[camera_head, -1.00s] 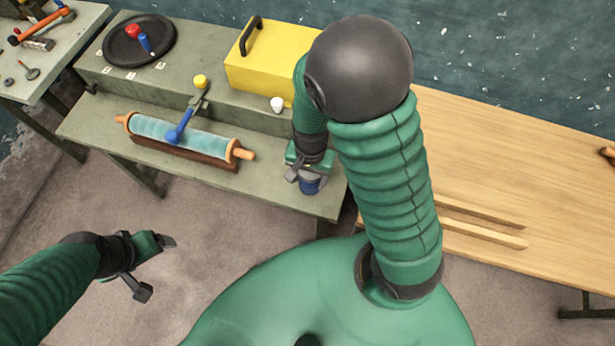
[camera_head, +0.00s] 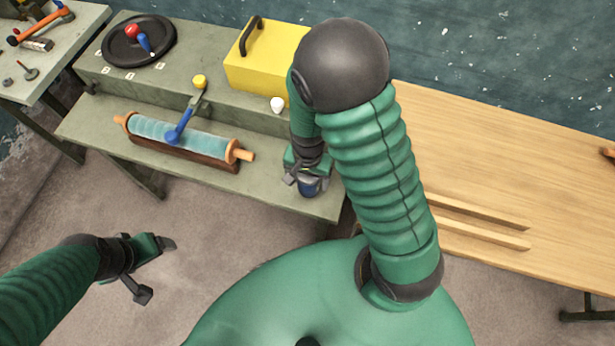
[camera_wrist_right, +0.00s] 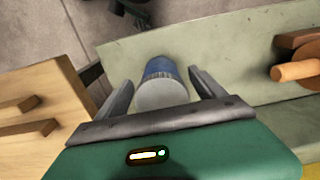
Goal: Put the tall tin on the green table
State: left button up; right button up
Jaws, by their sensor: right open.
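The tall tin (camera_head: 309,187) is blue with a pale grey end. It is at the right end of the grey-green table (camera_head: 268,188), near its front edge, partly covered by my right gripper (camera_head: 304,182). In the right wrist view the tin (camera_wrist_right: 161,86) is between the two spread fingers of my right gripper (camera_wrist_right: 165,92), with a gap on each side. It looks upright on the table top (camera_wrist_right: 235,50), though its base is hard to see. My left gripper (camera_head: 157,268) is open and empty, over the floor at lower left.
A rolling pin (camera_head: 180,138) in a wooden cradle lies left of the tin. The raised back shelf holds a yellow box (camera_head: 265,65), a small white piece (camera_head: 277,104) and a black disc (camera_head: 115,50). A wooden table (camera_head: 500,150) with two slats stands right.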

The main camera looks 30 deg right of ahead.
notch_tip(320, 180, up, 12)
jog(key=p, duration=0.3)
jog(key=shift+s+f, duration=0.1)
jog(key=shift+f, duration=0.05)
jog(key=shift+s+a+r+n, duration=0.1)
jog(key=shift+a+r+n, duration=0.05)
jog(key=shift+r+n, duration=0.2)
jog(key=r+n+t, duration=0.1)
jog(key=n, duration=0.2)
jog(key=s+a+n, duration=0.1)
jog(key=n, duration=0.2)
jog(key=r+n+t, duration=0.1)
jog(key=n, duration=0.2)
jog(key=shift+s+a+r+t, duration=0.2)
jog(key=shift+r+t, duration=0.1)
jog(key=shift+s, duration=0.1)
